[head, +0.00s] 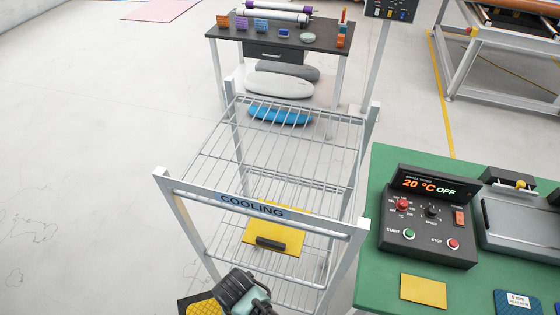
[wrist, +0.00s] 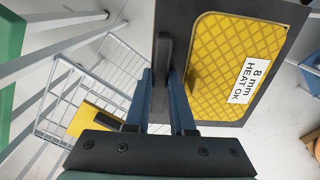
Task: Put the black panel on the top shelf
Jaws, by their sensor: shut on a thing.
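My gripper (head: 243,292) is low in the head view, in front of the wire rack. In the wrist view its blue fingers (wrist: 163,88) are shut on the dark handle of the black panel (wrist: 186,22). The panel has a yellow hatched pad with a white "8 mm HEAT OK" label. Only a corner of the panel (head: 186,303) shows at the bottom of the head view, left of the gripper. The top shelf (head: 268,150) of the rack marked "COOLING" is bare wire. The panel is apart from that shelf, in front of the rack.
A yellow panel with a black handle (head: 285,236) lies on a lower rack shelf. The rack's front bar (head: 260,211) and posts stand close to my gripper. A green table (head: 376,262) with a control box (head: 430,222) is at right. Floor at left is clear.

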